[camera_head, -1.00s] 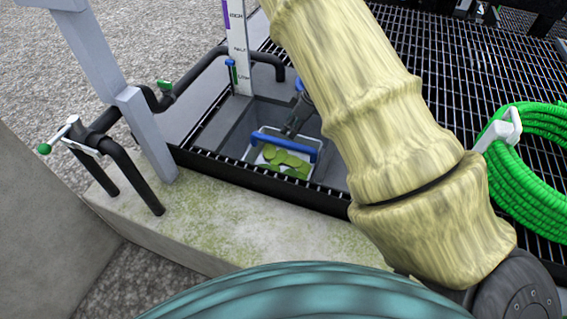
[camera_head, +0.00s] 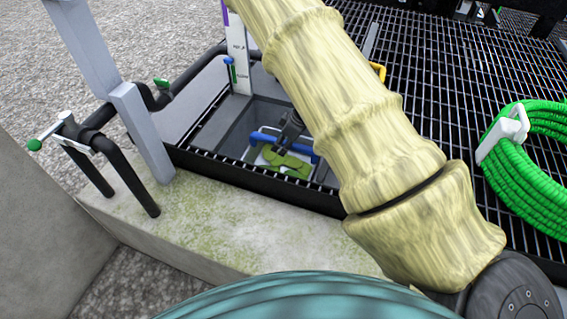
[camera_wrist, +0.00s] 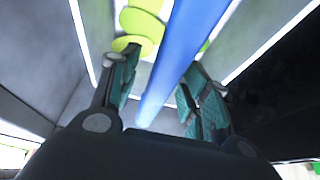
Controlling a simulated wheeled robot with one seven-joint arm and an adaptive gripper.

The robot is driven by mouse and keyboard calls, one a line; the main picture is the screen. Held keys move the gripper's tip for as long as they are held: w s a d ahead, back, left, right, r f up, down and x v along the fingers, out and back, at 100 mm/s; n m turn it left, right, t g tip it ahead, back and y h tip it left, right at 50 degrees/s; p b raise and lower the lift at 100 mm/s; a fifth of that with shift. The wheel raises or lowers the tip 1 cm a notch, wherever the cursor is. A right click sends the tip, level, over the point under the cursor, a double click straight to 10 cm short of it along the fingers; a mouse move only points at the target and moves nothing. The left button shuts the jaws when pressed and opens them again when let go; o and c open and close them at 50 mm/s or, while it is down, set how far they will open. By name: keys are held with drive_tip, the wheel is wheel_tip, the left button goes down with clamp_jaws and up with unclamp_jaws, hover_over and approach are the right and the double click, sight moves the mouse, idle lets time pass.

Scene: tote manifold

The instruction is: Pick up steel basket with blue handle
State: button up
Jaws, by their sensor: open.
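The steel basket (camera_head: 307,180) sits down in a square pit in the grating, with green leaf-like pieces (camera_head: 284,162) inside. Its blue handle (camera_head: 266,138) spans across the top. My gripper (camera_head: 282,147) is at the handle, partly overlapping its middle. In the wrist view the blue handle (camera_wrist: 180,60) runs between the two open fingers of my gripper (camera_wrist: 157,92), which have green pads. The handle looks close to the fingers, but contact cannot be told. Yellow-green pieces (camera_wrist: 140,25) show beyond the left finger.
The pit has grey walls (camera_head: 235,135) and a dark front edge close around the basket. A white gauge post (camera_head: 239,70) stands behind it. Black pipes (camera_head: 185,90) and a grey post (camera_head: 140,125) stand left. A green hose coil (camera_head: 525,150) hangs right.

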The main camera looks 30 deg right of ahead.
clamp_jaws()
idle(0.5)
wheel_tip(320, 180, up, 28)
drive_tip(key=p, duration=0.8)
